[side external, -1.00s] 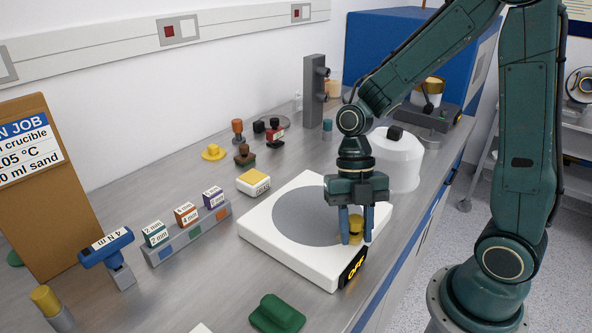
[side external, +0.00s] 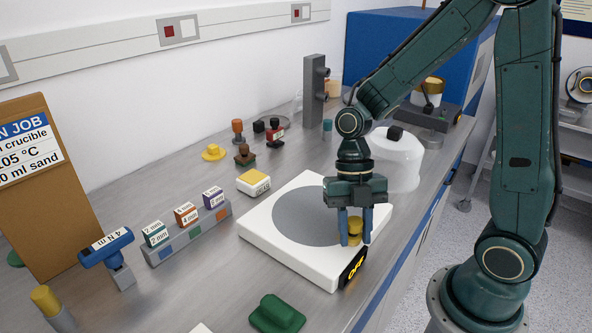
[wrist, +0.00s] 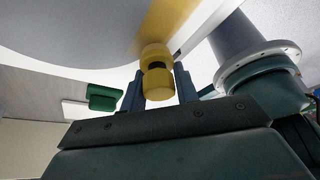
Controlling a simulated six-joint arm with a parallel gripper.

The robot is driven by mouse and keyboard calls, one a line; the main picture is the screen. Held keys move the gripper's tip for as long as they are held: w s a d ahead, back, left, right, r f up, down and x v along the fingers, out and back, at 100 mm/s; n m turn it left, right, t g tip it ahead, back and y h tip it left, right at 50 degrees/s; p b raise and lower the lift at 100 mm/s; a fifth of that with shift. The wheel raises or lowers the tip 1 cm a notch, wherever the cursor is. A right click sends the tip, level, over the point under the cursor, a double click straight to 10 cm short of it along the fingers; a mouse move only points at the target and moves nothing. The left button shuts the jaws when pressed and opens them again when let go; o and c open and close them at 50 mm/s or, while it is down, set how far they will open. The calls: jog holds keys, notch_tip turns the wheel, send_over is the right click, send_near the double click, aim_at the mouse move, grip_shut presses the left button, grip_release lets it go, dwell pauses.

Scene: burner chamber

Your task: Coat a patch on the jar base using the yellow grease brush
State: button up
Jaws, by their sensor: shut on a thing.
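My gripper (side external: 354,240) points down and is shut on a short yellow cylinder, seemingly the grease brush (side external: 354,231). In the wrist view, the brush (wrist: 156,74) has a dark mark and sits between the blue fingers (wrist: 157,88). It is at the front right part of the white square base (side external: 292,262), which carries a grey disc (side external: 300,222) and an "OFF" display. The brush's lower end is hard to see, so I cannot tell whether it touches the base. A yellow streak (wrist: 165,24) shows beyond the brush in the wrist view; its nature is unclear.
A white dome (side external: 398,160) with a black knob stands behind my gripper. A yellow-topped block (side external: 254,181) is left of the base. A green block (side external: 277,313) lies in front. A rack (side external: 188,238) with labelled blocks and a blue-handled tool (side external: 105,246) are left.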

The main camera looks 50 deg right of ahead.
jog(key=shift+w+r, duration=0.1)
jog(key=shift+w, duration=0.65)
jog(key=shift+w, duration=0.8)
jog(key=shift+s, duration=0.15)
jog(key=shift+s, duration=0.7)
jog(key=shift+s, duration=0.1)
jog(key=shift+s, duration=0.65)
jog(key=shift+w, duration=0.1)
